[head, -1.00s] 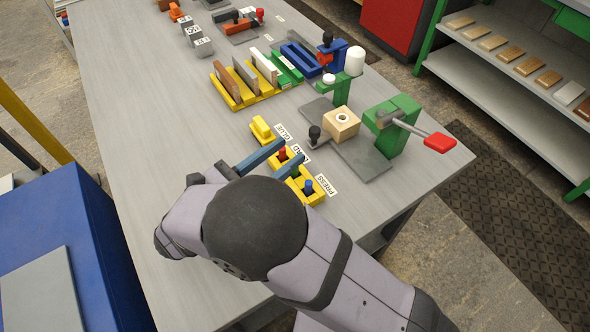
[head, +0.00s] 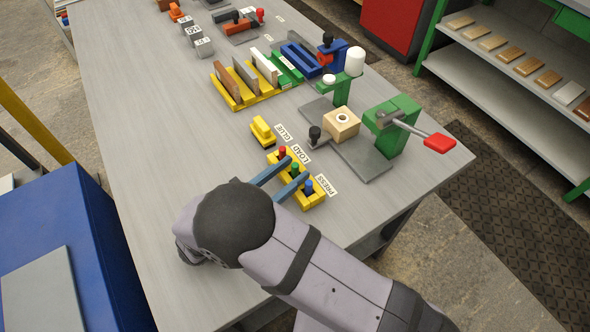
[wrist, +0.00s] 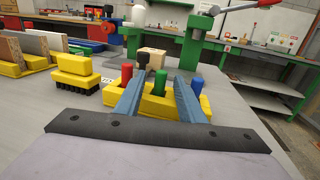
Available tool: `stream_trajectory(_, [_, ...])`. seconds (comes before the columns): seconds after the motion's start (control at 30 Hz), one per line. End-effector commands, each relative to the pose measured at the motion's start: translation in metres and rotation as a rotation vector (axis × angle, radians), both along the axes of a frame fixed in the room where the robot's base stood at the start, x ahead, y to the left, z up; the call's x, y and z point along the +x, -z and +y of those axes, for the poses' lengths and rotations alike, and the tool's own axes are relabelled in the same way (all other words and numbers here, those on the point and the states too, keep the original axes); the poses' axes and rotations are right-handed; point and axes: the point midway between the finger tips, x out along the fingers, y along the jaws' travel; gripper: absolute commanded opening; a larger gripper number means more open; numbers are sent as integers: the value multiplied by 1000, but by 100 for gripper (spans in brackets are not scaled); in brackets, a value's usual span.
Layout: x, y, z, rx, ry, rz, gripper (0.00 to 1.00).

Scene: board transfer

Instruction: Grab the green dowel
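The green dowel (head: 295,169) stands upright in the middle of the yellow holder (head: 314,201), between the red dowel (head: 282,152) and the blue dowel (head: 309,186). In the wrist view the green dowel (wrist: 159,84) shows between my two fingers, with the red dowel (wrist: 127,72) left of them and the blue dowel (wrist: 197,84) to the right. My gripper (head: 298,167) is open, its blue-grey fingers low over the holder on either side of the green dowel. I see no finger closed on it. The fingers partly cover the holder.
Labels reading GLUE, LOAD and PRESS lie beside the holder. A yellow brush (head: 262,130) sits just beyond it. A wooden block (head: 341,124) and a green press (head: 398,125) with a red-handled lever stand behind. The table's left side is clear.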

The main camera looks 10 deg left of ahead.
Motion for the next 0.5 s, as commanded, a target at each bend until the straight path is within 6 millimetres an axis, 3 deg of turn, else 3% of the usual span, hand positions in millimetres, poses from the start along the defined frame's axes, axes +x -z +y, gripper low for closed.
stream_trajectory(0.3, [34, -2, -24, -2, 4, 1, 36])
stream_trajectory(0.5, [47, -1, -32, -2, 1, 1, 36])
